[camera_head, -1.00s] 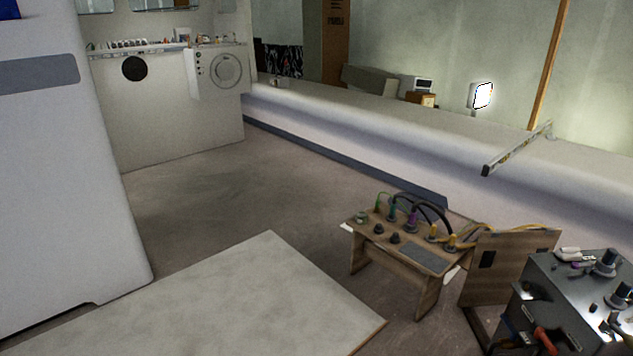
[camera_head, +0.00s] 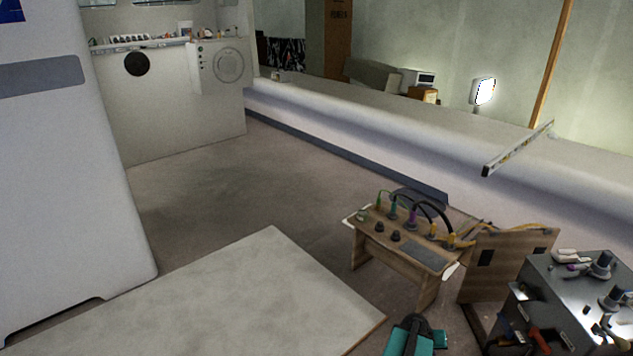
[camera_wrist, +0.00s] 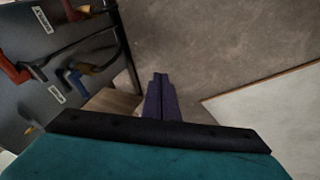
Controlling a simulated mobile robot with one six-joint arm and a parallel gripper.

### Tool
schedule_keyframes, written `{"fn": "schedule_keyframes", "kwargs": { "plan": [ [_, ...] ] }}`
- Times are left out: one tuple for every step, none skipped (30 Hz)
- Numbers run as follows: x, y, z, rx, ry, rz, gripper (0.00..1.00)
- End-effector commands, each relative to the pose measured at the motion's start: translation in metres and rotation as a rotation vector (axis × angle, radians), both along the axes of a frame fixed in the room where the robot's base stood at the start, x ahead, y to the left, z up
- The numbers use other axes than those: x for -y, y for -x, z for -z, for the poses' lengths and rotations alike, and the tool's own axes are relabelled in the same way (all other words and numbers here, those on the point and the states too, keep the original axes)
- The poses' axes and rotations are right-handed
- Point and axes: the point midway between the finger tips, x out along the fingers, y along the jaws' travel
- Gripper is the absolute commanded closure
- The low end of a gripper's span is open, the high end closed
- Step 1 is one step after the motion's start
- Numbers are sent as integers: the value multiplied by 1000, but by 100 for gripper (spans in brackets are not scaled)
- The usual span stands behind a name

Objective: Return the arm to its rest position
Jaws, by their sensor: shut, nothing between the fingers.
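My gripper (camera_wrist: 160,78) shows in the wrist view with its two dark purple fingers together and nothing between them. It points down over the bare floor, beside a grey cabinet (camera_wrist: 35,75) at the left. In the head view, a teal and black part of my arm (camera_head: 415,338) shows at the bottom edge, just in front of the small wooden bench; the fingers cannot be made out there.
The wooden bench (camera_head: 410,256) carries plugs and cables. A wooden panel (camera_head: 503,268) and the metal cabinet (camera_head: 570,285) with tools stand right of it. A pale board (camera_head: 230,290) lies at the left front. The floor (camera_head: 250,190) beyond is clear.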

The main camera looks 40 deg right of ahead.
Motion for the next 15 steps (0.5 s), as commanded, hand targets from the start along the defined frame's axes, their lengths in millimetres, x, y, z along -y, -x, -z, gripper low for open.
{"fn": "schedule_keyframes", "kwargs": {
  "plan": [
    [-7,-16,-2,-1,-7,-29,100],
    [-11,-24,-2,-1,-11,-43,100],
    [-17,-34,-1,-1,-16,-62,100],
    [-21,-42,-1,-1,-20,-76,100],
    [-26,-49,0,-1,-25,-90,100],
    [-32,-59,1,-3,-31,-109,100],
    [-36,-66,1,-3,-36,-122,100],
    [-41,-74,1,-4,-40,-136,100],
    [-47,-83,2,-5,-46,-154,100],
    [-52,-90,2,-6,-51,-168,100],
    [-58,-97,3,-6,-56,-182,100],
    [-65,-106,3,-8,-62,-200,100],
    [-70,-112,4,-9,-68,-213,100],
    [-76,-118,4,-11,-73,-226,100],
    [-84,-127,5,-13,-80,-244,100]
  ]
}}
